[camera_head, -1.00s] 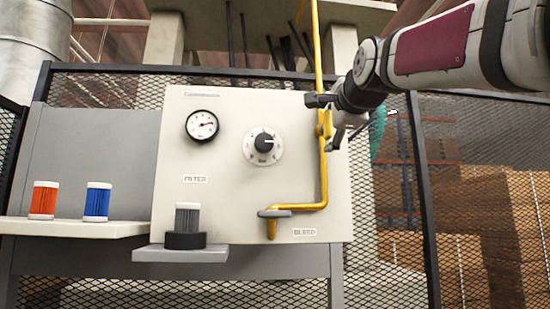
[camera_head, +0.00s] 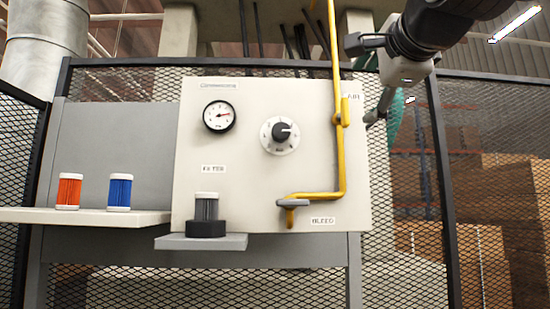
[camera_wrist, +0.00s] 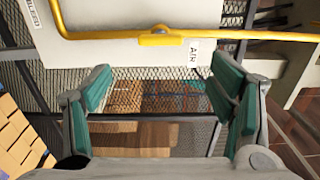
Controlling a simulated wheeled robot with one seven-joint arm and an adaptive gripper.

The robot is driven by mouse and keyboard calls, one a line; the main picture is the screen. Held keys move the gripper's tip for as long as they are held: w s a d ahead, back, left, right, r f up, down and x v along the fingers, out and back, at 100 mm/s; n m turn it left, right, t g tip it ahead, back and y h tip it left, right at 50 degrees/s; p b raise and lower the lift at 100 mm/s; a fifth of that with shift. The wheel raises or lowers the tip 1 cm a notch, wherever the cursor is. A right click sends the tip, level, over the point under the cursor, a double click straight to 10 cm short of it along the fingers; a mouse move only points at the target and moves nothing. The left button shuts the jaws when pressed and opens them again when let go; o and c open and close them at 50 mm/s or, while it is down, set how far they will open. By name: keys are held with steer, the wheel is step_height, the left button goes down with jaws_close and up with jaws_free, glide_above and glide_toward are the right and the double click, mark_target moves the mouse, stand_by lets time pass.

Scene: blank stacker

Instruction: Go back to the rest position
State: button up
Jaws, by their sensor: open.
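My gripper (camera_head: 368,82) is at the upper right of the head view, beside the right edge of the white panel (camera_head: 250,180). In the wrist view its two green-padded fingers (camera_wrist: 160,80) are spread wide with nothing between them. The yellow pipe (camera_head: 338,150) runs down the panel's right side. It also crosses the top of the wrist view (camera_wrist: 100,35), with a yellow valve handle (camera_wrist: 160,38) near the AIR label (camera_wrist: 193,50). The gripper looks apart from the pipe and panel.
A gauge (camera_head: 219,116), a dial (camera_head: 280,135) and a bleed valve (camera_head: 292,202) are on the panel. A grey filter (camera_head: 206,208) stands on a small shelf. Orange (camera_head: 69,191) and blue (camera_head: 119,192) filters stand on the left shelf. Mesh fencing (camera_head: 490,150) is behind.

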stand_by(0.4)
steer(key=s+f+n+g, duration=0.4)
steer(key=s+f+n, duration=0.2)
steer(key=f, duration=1)
steer(key=s+f+n+g, duration=0.4)
steer(key=s+f+n, duration=0.2)
steer(key=f, duration=1.1)
steer(key=s+f+n+g, duration=0.4)
steer(key=s+f+n, duration=0.2)
steer(key=f, duration=1.1)
steer(key=shift+a+f, duration=0.15)
steer(key=shift+a, duration=0.05)
